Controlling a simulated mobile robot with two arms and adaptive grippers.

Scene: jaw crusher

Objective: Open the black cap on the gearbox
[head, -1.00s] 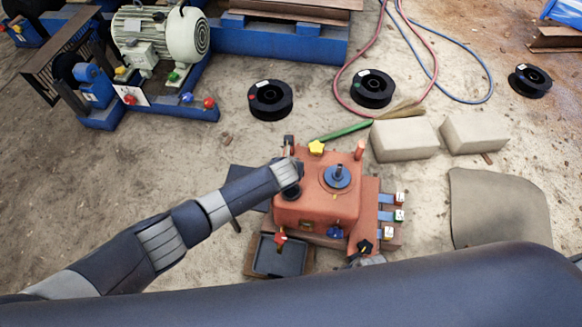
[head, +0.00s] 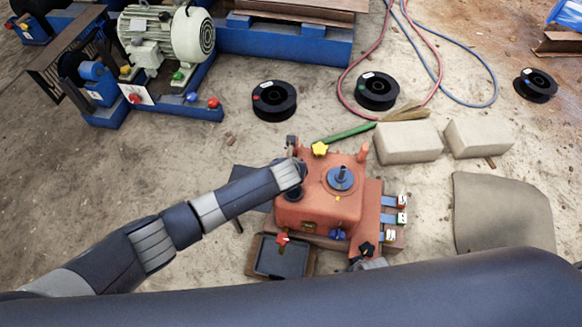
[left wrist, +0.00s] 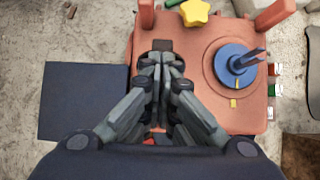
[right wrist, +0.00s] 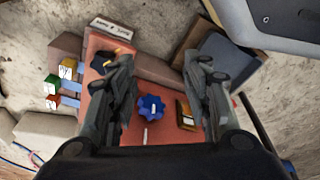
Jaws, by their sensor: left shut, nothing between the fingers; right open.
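The red-orange gearbox (head: 310,211) stands on the ground, with a blue disc (head: 340,179) on top. A black star-shaped cap (head: 366,249) sits low at its front right corner. A yellow star cap (head: 319,149), a blue cap (head: 337,234) and a red cap (head: 282,239) are also on or beside it. My left gripper (left wrist: 161,58) is shut and empty above the gearbox's left part. My right gripper (right wrist: 165,78) is open over the front side, the blue cap (right wrist: 151,107) showing between its fingers. The black cap is partly hidden by a finger in the right wrist view.
A dark tray (head: 281,257) lies at the gearbox's front left. Small coloured-capped blocks (head: 402,201) stick out on its right. Pale blocks (head: 407,142), a mat (head: 502,211), black spools (head: 274,99) and hoses lie around. My own arm covers the bottom of the head view.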

